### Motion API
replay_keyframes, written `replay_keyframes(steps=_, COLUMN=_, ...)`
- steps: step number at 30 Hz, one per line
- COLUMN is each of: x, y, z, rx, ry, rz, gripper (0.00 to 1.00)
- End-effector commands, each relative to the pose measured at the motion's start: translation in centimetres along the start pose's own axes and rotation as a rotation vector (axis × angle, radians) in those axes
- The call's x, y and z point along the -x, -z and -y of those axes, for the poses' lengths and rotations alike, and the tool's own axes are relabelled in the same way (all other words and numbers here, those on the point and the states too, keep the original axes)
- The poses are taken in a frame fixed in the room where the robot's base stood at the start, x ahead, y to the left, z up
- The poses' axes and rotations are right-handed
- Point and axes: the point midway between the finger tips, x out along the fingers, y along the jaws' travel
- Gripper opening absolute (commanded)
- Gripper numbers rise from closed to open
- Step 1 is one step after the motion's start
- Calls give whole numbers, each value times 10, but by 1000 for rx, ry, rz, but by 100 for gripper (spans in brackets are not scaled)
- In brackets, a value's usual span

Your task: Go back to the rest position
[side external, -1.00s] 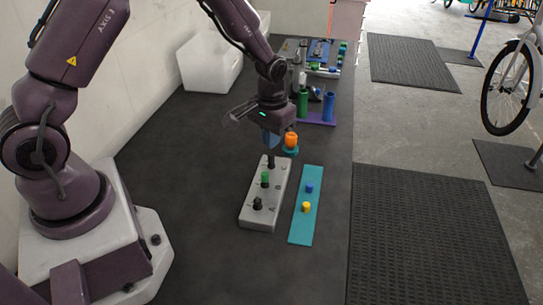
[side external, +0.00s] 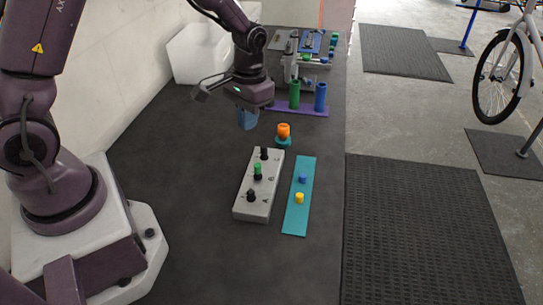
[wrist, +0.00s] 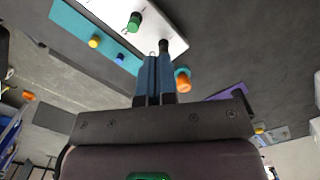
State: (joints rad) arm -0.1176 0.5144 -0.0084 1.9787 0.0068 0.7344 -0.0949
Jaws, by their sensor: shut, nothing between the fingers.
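My gripper (side external: 247,118) is raised above the dark bench, behind the grey block in the side view, and its blue fingers are together with nothing between them. The closed fingers also show in the wrist view (wrist: 154,75). The grey block (side external: 243,207) has several black pegs, and a green piece (side external: 257,170) sits on the middle one. A teal strip (side external: 296,221) beside it carries a blue piece (side external: 302,178) and a yellow piece (side external: 299,198). An orange piece (side external: 283,131) stands on a small teal base (side external: 283,142), apart from my gripper.
A purple base (side external: 284,107) with a green cylinder (side external: 294,94) and a blue cylinder (side external: 320,97) stands farther back. A white bin (side external: 198,52) is by the wall. More fixtures (side external: 308,50) fill the far end. The bench left of the grey block is clear.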

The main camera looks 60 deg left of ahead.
Motion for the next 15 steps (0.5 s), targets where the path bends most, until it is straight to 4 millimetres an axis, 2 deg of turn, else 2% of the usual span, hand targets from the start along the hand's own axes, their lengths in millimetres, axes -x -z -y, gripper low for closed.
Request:
replay_keyframes(steps=1, x=18, y=-11, z=-1, rx=-15, ry=-1, rz=-16, gripper=0)
replay_keyframes(steps=6, x=70, y=-51, z=-3, rx=-66, ry=-3, rz=-80, gripper=0)
replay_keyframes(steps=9, x=98, y=-77, z=-4, rx=-95, ry=-6, rz=-135, gripper=0)
replay_keyframes(steps=15, x=140, y=-128, z=-4, rx=-145, ry=-15, rz=-272, gripper=0)
